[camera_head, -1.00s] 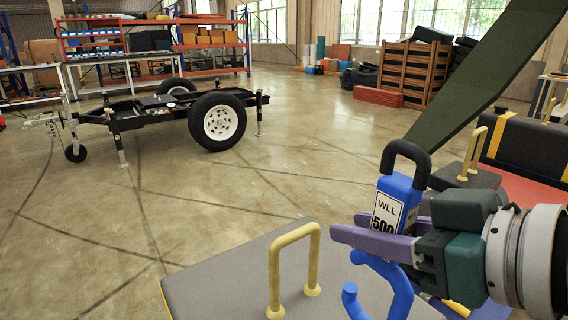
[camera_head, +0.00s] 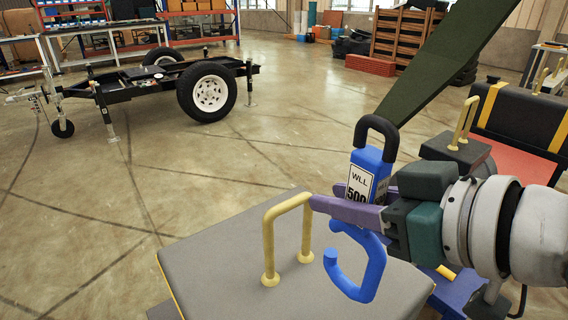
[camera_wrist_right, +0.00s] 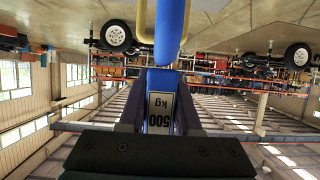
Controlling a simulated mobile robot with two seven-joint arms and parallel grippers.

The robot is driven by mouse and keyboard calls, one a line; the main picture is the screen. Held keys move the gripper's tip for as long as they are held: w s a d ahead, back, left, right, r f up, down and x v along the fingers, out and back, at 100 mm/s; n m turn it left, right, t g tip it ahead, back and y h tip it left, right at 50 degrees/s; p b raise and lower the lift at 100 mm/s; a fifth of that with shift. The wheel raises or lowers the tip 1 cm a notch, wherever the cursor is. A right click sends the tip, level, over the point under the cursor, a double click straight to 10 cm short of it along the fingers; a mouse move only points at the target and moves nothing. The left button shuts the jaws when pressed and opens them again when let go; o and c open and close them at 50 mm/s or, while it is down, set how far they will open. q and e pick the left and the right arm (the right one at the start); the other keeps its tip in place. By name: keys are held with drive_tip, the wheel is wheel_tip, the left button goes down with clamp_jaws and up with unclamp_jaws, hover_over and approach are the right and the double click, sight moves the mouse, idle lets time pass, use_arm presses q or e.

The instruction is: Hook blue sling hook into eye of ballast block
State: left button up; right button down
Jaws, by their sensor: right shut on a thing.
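The blue sling hook (camera_head: 368,267) has a blue body with a "WLL 500" label (camera_head: 358,186) and a black loop on top. My right gripper (camera_head: 345,208), with purple fingers, is shut on its body. The hook hangs upright below the fingers, its open side facing left toward the yellow eye (camera_head: 268,243) of the grey ballast block (camera_head: 215,262). In the head view the hook's tip is just right of the eye's right post, not through it. In the right wrist view the blue hook (camera_wrist_right: 170,35) overlaps the yellow eye (camera_wrist_right: 145,22). My left gripper is out of view.
A dark green band (camera_head: 445,65) slants down from the top right to behind the black loop. Another grey block with a yellow eye (camera_head: 464,122) stands behind my right arm. A black trailer frame (camera_head: 150,80) stands far left; the floor between is clear.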

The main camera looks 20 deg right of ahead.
drive_tip(key=w+a+b, duration=0.1)
drive_tip(key=w+a, duration=0.3)
drive_tip(key=w, duration=0.6)
drive_tip(key=shift+w+r, duration=0.15)
drive_tip(key=shift+w, duration=0.25)
idle(0.8)
drive_tip(key=shift+f+b, duration=0.45)
drive_tip(key=shift+f, duration=0.35)
idle(0.4)
